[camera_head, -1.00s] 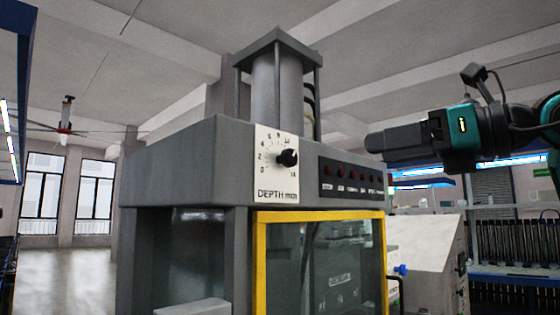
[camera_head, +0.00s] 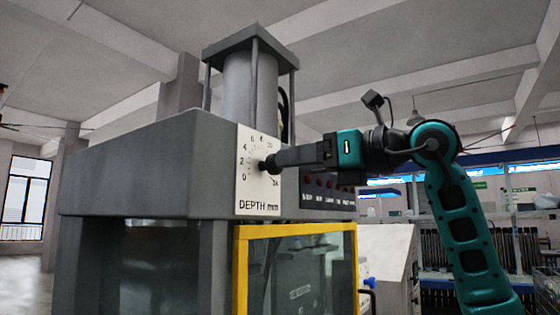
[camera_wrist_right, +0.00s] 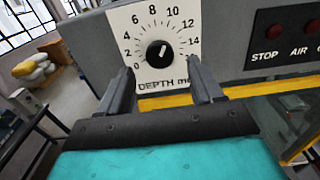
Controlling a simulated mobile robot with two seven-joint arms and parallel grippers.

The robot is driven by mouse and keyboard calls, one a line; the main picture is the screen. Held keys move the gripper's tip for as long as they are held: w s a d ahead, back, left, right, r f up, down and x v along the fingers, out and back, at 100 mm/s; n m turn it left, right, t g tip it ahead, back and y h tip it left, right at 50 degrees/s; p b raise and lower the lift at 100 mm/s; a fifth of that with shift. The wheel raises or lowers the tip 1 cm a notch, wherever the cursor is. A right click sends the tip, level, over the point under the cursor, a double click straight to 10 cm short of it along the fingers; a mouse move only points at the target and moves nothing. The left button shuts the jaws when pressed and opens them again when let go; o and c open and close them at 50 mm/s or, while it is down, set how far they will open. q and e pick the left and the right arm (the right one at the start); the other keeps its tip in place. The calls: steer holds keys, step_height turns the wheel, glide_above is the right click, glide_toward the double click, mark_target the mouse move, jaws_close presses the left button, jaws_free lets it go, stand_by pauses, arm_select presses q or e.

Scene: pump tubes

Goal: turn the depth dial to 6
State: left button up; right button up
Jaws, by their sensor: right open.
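The depth dial (camera_head: 267,166) is a round black knob on a white scale plate (camera_head: 245,198) on the grey machine's front. In the right wrist view the knob (camera_wrist_right: 160,53) shows a white mark pointing up and slightly right, roughly toward 10; the exact reading is unclear. Its scale runs from 0 at lower left, past 6 at upper left, to 14 at right. My right gripper (camera_head: 279,160) reaches the dial from the right and partly covers it. In the right wrist view the open fingers (camera_wrist_right: 161,70) stand on either side of the knob, with gaps showing. My left gripper is out of view.
A row of red buttons (camera_head: 330,183) sits on a dark panel just right of the plate, under my right arm. A yellow-framed glass door (camera_head: 240,275) is below. A grey column (camera_head: 237,85) rises above the machine. Shelving stands behind at right.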

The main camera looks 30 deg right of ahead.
mark_target(270, 166)
steer(key=shift+p+x, duration=0.3)
steer(key=shift+x, duration=2.1)
steer(key=c, duration=1.1)
